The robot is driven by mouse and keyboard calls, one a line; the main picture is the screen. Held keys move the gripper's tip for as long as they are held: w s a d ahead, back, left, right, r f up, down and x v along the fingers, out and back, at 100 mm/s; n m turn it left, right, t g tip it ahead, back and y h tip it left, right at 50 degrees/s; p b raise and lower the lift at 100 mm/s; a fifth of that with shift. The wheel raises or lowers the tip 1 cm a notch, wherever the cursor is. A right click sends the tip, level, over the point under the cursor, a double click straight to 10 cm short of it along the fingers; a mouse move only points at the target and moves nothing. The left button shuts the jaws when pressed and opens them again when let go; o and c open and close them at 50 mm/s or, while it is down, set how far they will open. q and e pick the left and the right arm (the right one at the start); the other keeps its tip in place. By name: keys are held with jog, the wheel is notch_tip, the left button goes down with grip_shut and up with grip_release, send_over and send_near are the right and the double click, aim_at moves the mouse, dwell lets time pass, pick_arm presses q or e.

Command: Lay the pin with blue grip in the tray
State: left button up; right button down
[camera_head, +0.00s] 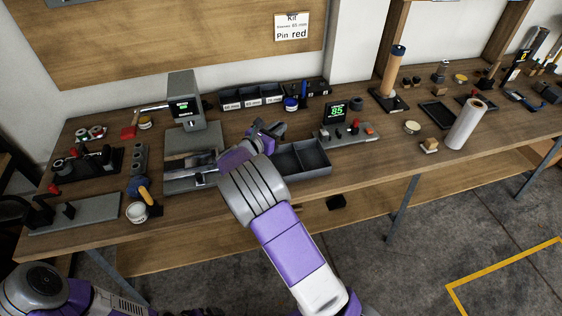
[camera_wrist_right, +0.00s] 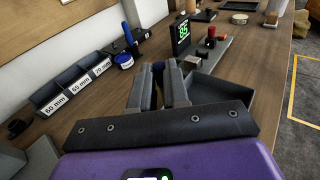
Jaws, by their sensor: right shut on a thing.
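My right gripper (camera_head: 272,130) is above the bench, just behind the black divided tray (camera_head: 318,172). In the wrist view, its jaws (camera_wrist_right: 158,82) are shut on a thin thing with a dark blue top (camera_wrist_right: 158,66), which looks like the pin with blue grip. Most of it is hidden between the fingers. In the wrist view the tray (camera_wrist_right: 243,92) is just right of the fingers, apart from them. The tray compartments that show look empty. My left gripper is out of view; only part of my left arm shows at the lower left of the head view.
A grey press-like device (camera_head: 184,100) stands left of the gripper. Labelled bins (camera_head: 250,98) and a blue-lidded jar (camera_head: 290,104) are behind it. A panel with a green "85" display (camera_head: 338,113) stands to the right. A white roll (camera_head: 466,124) stands farther right.

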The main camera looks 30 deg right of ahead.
jog(key=m+g, duration=0.1)
jog(key=g, duration=0.1)
jog(key=b, duration=0.3)
send_over(278, 165)
jog(key=shift+m+h, duration=0.3)
notch_tip(278, 165, down, 10)
jog(key=shift+w, duration=0.1)
jog(key=shift+f, duration=0.15)
jog(key=c, duration=1.5)
grip_release()
jog(key=o, duration=0.4)
